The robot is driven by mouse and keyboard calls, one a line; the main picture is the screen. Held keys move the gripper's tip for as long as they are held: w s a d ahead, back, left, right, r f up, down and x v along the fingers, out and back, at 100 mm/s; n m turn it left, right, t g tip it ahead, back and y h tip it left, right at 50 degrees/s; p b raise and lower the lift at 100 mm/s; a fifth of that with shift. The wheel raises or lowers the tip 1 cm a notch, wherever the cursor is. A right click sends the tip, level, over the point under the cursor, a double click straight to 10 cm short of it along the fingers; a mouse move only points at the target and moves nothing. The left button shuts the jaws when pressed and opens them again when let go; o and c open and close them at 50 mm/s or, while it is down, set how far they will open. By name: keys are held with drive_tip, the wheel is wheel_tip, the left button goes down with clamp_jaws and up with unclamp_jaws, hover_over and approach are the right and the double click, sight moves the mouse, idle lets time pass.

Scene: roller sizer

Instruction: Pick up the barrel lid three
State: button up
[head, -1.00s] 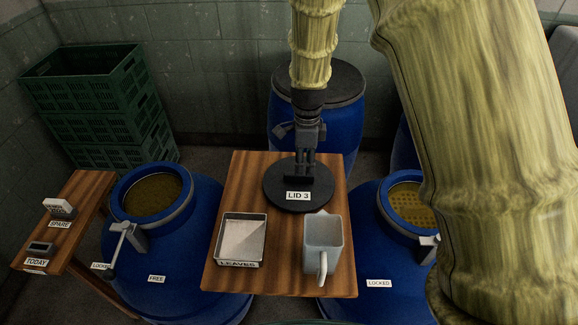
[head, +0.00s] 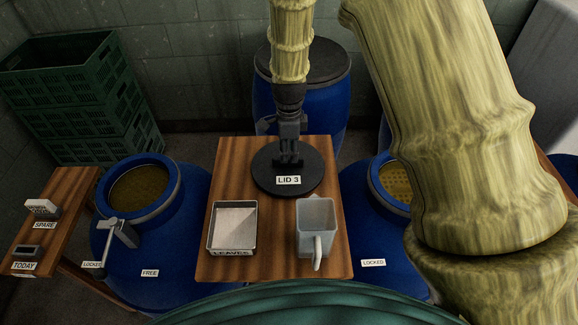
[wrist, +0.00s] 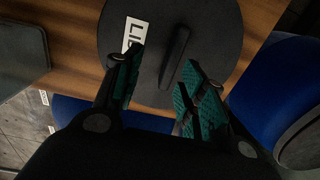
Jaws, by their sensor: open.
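The barrel lid three (head: 262,178) is a dark round disc with a white "LID 3" label, lying flat on the wooden table behind the tray and the jug. In the wrist view the lid (wrist: 215,25) shows a raised bar handle (wrist: 175,56) across its middle. My gripper (head: 288,160) is over the lid, pointing down. In the wrist view its fingers (wrist: 165,65) are open, one on each side of the handle, with gaps visible. I cannot tell how far above the lid the fingertips are.
A metal tray (head: 232,224) and a grey jug (head: 316,228) stand on the wooden table (head: 275,262) in front of the lid. Blue barrels stand left (head: 160,225), right (head: 365,235) and behind (head: 300,100). Green crates (head: 80,100) are stacked at the back left.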

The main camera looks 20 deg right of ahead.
sight(289, 160)
drive_tip(key=w+f, duration=0.2)
drive_tip(key=f, duration=0.1)
drive_tip(key=shift+w+p, duration=0.35)
drive_tip(key=shift+w+f, duration=0.15)
drive_tip(key=shift+f, duration=0.1)
drive_tip(key=shift+d+f+p, duration=0.15)
drive_tip(key=shift+f+p, duration=0.15)
drive_tip(key=shift+p, duration=0.15)
drive_tip(key=shift+s+d+f+p, duration=0.1)
drive_tip(key=shift+s+f+p, duration=0.15)
drive_tip(key=shift+s, duration=0.25)
drive_tip(key=shift+s+f+p, duration=0.15)
drive_tip(key=shift+s+f, duration=0.1)
drive_tip(key=shift+s, duration=0.25)
drive_tip(key=shift+w+f, duration=0.7)
drive_tip(key=shift+f, duration=0.2)
drive_tip(key=shift+s+r, duration=0.35)
drive_tip(key=shift+w+f, duration=0.2)
drive_tip(key=shift+f, duration=0.1)
drive_tip(key=shift+s, duration=0.1)
